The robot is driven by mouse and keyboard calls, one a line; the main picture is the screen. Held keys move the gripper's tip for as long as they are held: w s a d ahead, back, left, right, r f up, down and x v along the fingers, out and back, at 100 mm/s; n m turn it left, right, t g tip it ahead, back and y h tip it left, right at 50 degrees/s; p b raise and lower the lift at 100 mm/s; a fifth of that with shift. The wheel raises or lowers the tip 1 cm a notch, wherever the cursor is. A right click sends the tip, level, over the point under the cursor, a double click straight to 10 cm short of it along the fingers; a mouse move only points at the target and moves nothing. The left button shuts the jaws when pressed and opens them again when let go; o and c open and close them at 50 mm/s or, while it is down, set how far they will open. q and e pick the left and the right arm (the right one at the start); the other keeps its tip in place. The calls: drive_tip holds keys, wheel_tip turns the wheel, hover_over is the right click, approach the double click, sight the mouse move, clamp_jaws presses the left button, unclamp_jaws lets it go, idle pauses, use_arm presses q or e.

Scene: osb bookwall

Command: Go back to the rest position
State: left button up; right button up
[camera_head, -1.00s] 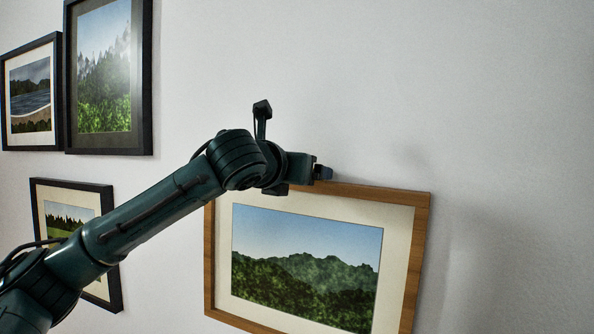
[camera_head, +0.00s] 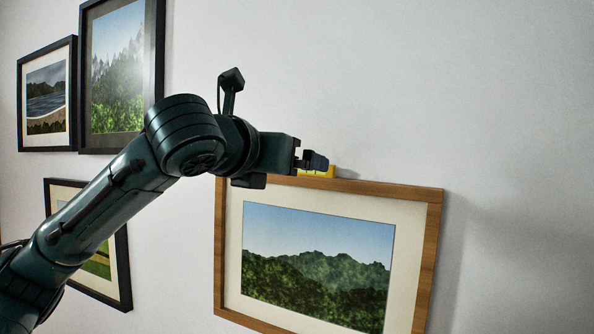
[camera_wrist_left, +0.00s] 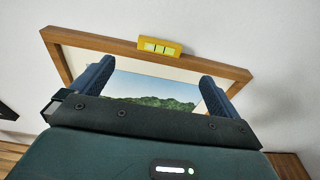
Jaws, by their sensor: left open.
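My left gripper (camera_head: 312,158) is in front of the top edge of a wood-framed landscape picture (camera_head: 430,262) on the wall. In the left wrist view the gripper (camera_wrist_left: 152,85) is open, its two blue fingers wide apart with nothing between them. A small yellow spirit level (camera_head: 318,172) sits on the picture's top edge, partly hidden by the gripper in the head view. The left wrist view shows the level (camera_wrist_left: 158,46) whole, beyond the fingertips and apart from them. My right gripper is not in view.
Black-framed pictures hang at the left: a tall one (camera_head: 122,75), a small one (camera_head: 46,100) and a lower one (camera_head: 122,270) partly behind my left arm. The wall at the right is bare. A wooden surface (camera_wrist_left: 288,165) shows at the lower right of the left wrist view.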

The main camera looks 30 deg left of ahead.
use_arm(q)
drive_tip(key=w+d+f+n+g+h, duration=0.1)
drive_tip(key=w+d+f+n+h, duration=0.15)
drive_tip(key=d+f, duration=0.4)
drive_tip(key=w+d+f+n+g+h, duration=0.1)
drive_tip(key=w+d+f+n+h, duration=0.2)
drive_tip(key=f, duration=0.6)
drive_tip(key=d+f+n+g+h, duration=0.1)
drive_tip(key=d+f+n, duration=0.25)
drive_tip(key=f, duration=0.65)
drive_tip(key=d+f+n+g+h, duration=0.1)
drive_tip(key=d+f+n, duration=0.25)
drive_tip(key=f, duration=0.55)
drive_tip(key=s+f+n, duration=0.4)
drive_tip(key=f+n, duration=0.2)
drive_tip(key=f, duration=0.4)
drive_tip(key=s+f+n, duration=0.4)
drive_tip(key=f+n, duration=0.2)
drive_tip(key=f, duration=0.3)
drive_tip(key=s+a+f+n+g+y, duration=0.2)
drive_tip(key=s+f+n, duration=0.6)
drive_tip(key=s+f, duration=0.4)
drive_tip(key=s+a+y, duration=0.1)
drive_tip(key=s, duration=0.2)
drive_tip(key=shift+s+a+f+n, duration=0.3)
drive_tip(key=shift+a+f+n, duration=0.05)
drive_tip(key=shift+f, duration=0.05)
